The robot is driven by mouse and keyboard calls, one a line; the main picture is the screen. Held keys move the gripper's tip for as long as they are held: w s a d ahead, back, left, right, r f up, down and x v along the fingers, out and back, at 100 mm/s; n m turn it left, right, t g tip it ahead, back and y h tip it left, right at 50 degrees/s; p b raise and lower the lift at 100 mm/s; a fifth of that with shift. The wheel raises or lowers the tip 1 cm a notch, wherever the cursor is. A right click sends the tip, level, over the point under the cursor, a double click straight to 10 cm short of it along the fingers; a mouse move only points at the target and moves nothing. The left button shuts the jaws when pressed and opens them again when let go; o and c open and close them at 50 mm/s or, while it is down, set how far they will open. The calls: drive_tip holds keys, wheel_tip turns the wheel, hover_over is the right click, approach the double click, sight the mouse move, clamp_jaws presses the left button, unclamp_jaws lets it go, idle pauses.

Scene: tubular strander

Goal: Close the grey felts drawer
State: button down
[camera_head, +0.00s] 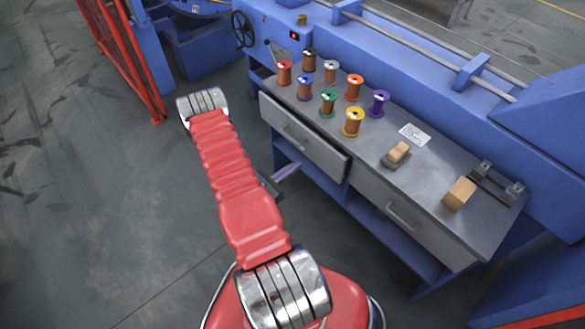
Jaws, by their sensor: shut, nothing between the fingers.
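The bench has two grey drawers with bar handles. The left drawer (303,139) stands out from the bench, with a dark gap at its right end. The right drawer (402,217) looks flush with the bench front. No felts show, so I cannot tell from contents which drawer holds them. My red arm is folded in front of the bench on the left. A small dark end part beside it, which looks like my gripper (272,188), is mostly hidden behind the arm. It is shut and empty, below and left of the left drawer, apart from its handle.
Several coloured spools (328,101) stand on the grey benchtop (440,165). A wooden-handled block (397,153), a white label (415,134) and a wooden block (460,193) lie to the right. A red fence (125,55) stands at the left. Open floor (90,210) lies left of my arm.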

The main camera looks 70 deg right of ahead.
sight(323, 146)
drive_tip(key=x, duration=1.1)
drive_tip(key=shift+s+d, duration=0.1)
drive_tip(key=shift+d, duration=0.05)
drive_tip(key=shift+d, duration=0.1)
